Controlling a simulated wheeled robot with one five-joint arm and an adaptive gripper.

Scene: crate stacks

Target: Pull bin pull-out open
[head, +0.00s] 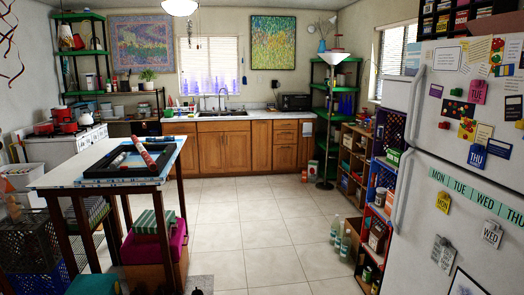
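A row of wooden base cabinets (236,148) stands along the far wall under a pale counter (180,121) with a sink (222,113). All its doors and drawers look shut. I cannot tell which front is the bin pull-out. A narrower cabinet with a drawer front (286,125) is at the right end of the row. My gripper does not show in the head view, and the cabinets are well away across the floor.
A tall table (50,178) stands at the near left, with boxes below it. A white fridge (450,140) and loaded shelves (352,160) line the right. Several bottles (341,238) stand on the floor by the shelves. The tiled floor (240,220) between is clear.

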